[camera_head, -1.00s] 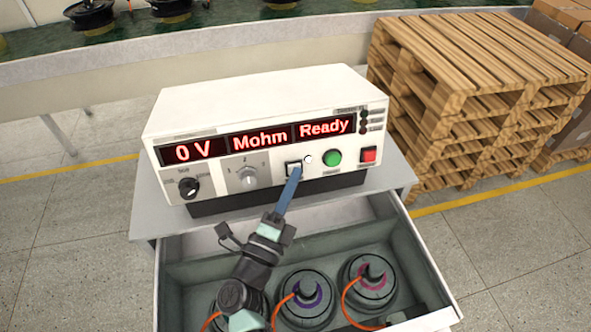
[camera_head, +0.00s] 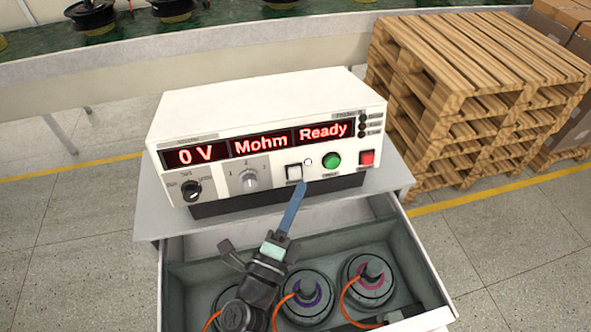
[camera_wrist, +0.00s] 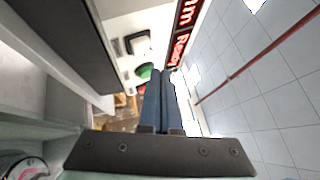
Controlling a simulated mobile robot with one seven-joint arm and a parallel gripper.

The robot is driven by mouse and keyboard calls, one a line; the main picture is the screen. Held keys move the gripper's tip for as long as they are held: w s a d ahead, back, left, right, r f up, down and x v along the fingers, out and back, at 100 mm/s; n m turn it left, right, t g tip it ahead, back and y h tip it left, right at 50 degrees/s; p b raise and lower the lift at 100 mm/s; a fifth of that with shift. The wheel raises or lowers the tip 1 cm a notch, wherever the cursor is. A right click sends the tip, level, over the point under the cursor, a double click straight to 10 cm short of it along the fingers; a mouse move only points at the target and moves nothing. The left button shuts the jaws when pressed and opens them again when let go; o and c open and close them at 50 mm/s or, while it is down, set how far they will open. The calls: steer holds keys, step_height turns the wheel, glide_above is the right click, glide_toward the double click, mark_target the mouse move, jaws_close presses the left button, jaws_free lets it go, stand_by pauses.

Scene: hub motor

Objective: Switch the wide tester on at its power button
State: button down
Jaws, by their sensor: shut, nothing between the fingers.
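The wide tester (camera_head: 265,105) is a white box on a grey stand, with red lit displays reading "0 V", "Mohm" and "Ready". Its square white button (camera_head: 294,172) with a dark frame sits at the front panel's lower middle, left of the round green button (camera_head: 332,160) and the red button (camera_head: 367,158). In the wrist view the square button (camera_wrist: 138,42) shows at upper left. My gripper (camera_head: 302,187) has its blue fingers shut and empty. Its tips are just below the square button in the head view, apart from it.
An open drawer (camera_head: 428,262) below the tester holds several dark round motors (camera_head: 305,296) with orange cables, under my arm. Two knobs (camera_head: 191,190) are on the panel's left. Wooden pallets (camera_head: 470,110) stand at right, a conveyor (camera_head: 230,40) behind.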

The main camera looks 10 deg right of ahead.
steer(key=shift+s+r+p, duration=0.25)
steer(key=shift+s, duration=0.5)
steer(key=shift+s+r+p, duration=0.2)
steer(key=shift+s, duration=0.55)
steer(key=s+r+p, duration=0.1)
steer(key=s+p, duration=0.1)
steer(key=s, duration=0.4)
steer(key=shift+s+r, duration=0.35)
steer(key=shift+s, duration=0.05)
steer(key=w+a+r+n+t+y, duration=0.3)
steer(key=r+n+y, duration=0.15)
steer(key=r, duration=0.55)
steer(key=w+a+r+n+t+y, duration=0.3)
steer(key=r+n, duration=0.3)
steer(key=r, duration=0.5)
steer(key=w+a+r+n+t+y, duration=0.3)
steer(key=w+r+n+t, duration=0.15)
steer(key=r, duration=0.55)
steer(key=s+r+n+y, duration=0.1)
steer(key=s+r+n, duration=0.4)
steer(key=r, duration=0.6)
steer(key=s+r+n+y, duration=0.1)
steer(key=s+r+n, duration=0.4)
steer(key=r, duration=0.6)
steer(key=shift+s+a+r+n, duration=0.15)
steer(key=shift+s+a+n, duration=0.1)
steer(key=shift+n, duration=0.85)
